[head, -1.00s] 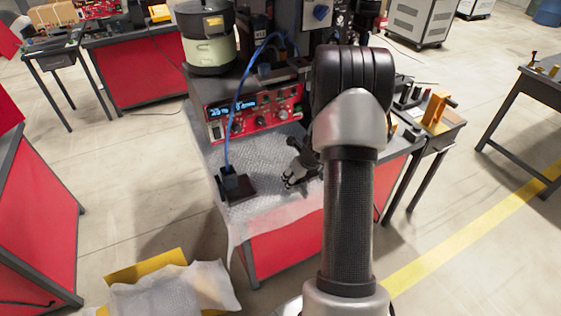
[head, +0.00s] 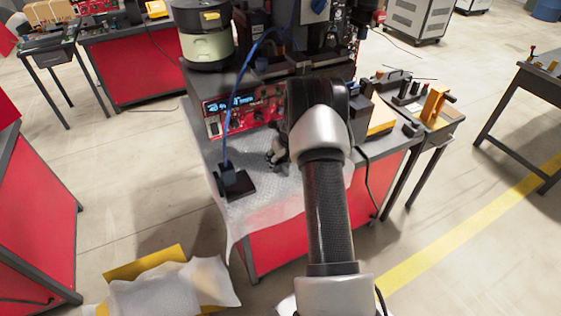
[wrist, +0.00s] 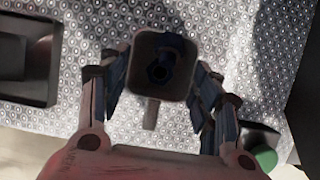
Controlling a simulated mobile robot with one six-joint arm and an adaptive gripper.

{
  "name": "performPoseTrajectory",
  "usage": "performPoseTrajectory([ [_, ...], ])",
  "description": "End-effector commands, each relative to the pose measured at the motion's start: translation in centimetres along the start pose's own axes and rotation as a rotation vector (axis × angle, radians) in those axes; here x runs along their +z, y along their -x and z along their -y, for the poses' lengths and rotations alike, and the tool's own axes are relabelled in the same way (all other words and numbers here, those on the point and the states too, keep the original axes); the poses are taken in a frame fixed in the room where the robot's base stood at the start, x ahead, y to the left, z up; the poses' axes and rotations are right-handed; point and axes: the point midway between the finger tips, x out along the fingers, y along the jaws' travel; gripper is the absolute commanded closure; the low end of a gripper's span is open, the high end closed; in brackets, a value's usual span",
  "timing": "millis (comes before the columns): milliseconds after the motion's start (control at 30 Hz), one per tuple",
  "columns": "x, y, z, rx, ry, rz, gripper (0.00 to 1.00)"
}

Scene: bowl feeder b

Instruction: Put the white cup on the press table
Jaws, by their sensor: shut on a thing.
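In the wrist view, my gripper (wrist: 163,82) is closed around a rounded-square cup (wrist: 137,82) with a short grey handle pointing down the picture. The cup looks dark in shadow, so its white colour is hard to confirm. A blue part lies inside it. In the head view my gripper (head: 277,158) hangs over the bubble-wrap-covered end of a red-fronted table (head: 290,240). The cup is not clear there, being small and partly hidden by my arm. A dark press-like machine stands at the back of this table; I cannot confirm it is the press table.
A red control box (head: 214,126) and a round feeder (head: 207,48) stand behind my gripper. A dark square base (head: 240,188) with a blue cable sits to its left, and also shows in the wrist view (wrist: 50,60). A side table (head: 440,135) holds orange fixtures.

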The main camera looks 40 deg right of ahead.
Motion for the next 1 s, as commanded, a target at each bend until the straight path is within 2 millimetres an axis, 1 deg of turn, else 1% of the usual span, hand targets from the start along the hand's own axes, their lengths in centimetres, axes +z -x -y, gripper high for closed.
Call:
performPoseTrajectory([
  [200, 0.2, 0.17, 0.07, -0.002, 0.0, 0.004, 0.71],
  [333, 0.03, -0.16, 0.06, -0.001, -0.001, 0.003, 0.71],
  [367, -0.04, -0.2, 0.03, 0.0, -0.001, 0.002, 0.41],
  [633, -0.02, -0.15, 0.03, -0.001, -0.001, 0.002, 0.23],
  [1000, 0.09, 0.06, 0.05, -0.001, 0.0, 0.003, 0.22],
])
